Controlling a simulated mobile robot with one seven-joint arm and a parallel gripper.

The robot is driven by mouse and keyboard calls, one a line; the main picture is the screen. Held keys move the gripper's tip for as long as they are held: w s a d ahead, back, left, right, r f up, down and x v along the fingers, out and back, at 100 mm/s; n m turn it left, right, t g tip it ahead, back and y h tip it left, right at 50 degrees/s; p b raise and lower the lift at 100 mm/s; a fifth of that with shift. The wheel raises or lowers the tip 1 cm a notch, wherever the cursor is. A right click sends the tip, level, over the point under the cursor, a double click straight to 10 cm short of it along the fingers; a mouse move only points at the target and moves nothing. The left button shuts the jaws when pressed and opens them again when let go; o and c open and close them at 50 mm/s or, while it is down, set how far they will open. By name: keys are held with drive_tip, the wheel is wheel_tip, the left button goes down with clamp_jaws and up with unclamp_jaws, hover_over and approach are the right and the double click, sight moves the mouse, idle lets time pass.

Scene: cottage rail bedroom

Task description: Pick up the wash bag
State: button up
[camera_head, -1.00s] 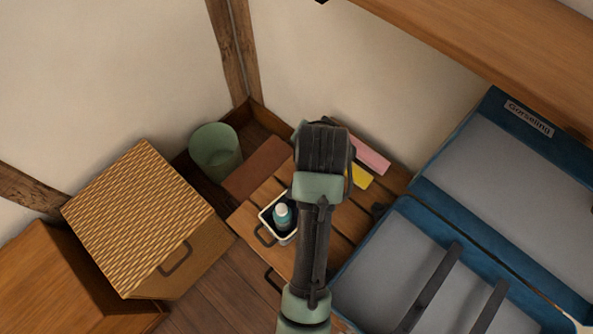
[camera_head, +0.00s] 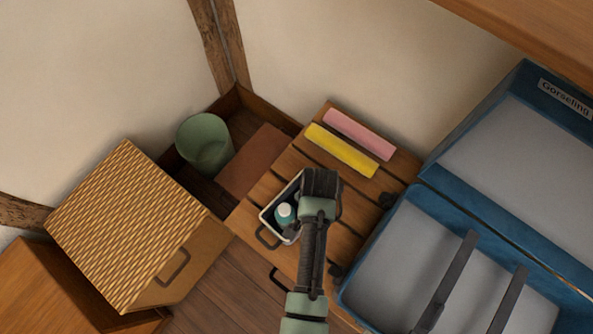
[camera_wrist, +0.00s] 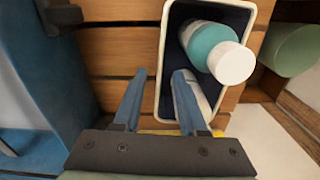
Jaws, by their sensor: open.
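The wash bag (camera_head: 290,238) looks like an open, white-rimmed box with a dark lining, standing on the slatted wooden top. A teal bottle with a white cap (camera_head: 285,213) is inside it. In the wrist view the bag's rim (camera_wrist: 162,50) and the bottle (camera_wrist: 208,42) show close up. My gripper (camera_wrist: 160,76) is open. One finger appears over the bag's inside and the other outside its rim, with the near side wall between them. I cannot tell how deep the fingers reach. In the head view my wrist hides the bag's right part and the fingertips.
A yellow roll (camera_head: 341,151) and a pink roll (camera_head: 358,134) lie behind on the slatted top (camera_head: 262,192). A blue open suitcase (camera_head: 385,270) is close on the right. A green bin (camera_head: 205,145) and a woven box (camera_head: 125,225) stand left.

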wheel_tip(320, 180, down, 5)
drive_tip(key=shift+s+a+r+b, duration=0.1)
drive_tip(key=shift+s+b, duration=0.05)
drive_tip(key=shift+b, duration=0.5)
clamp_jaws()
drive_tip(key=shift+r, duration=0.15)
idle(0.8)
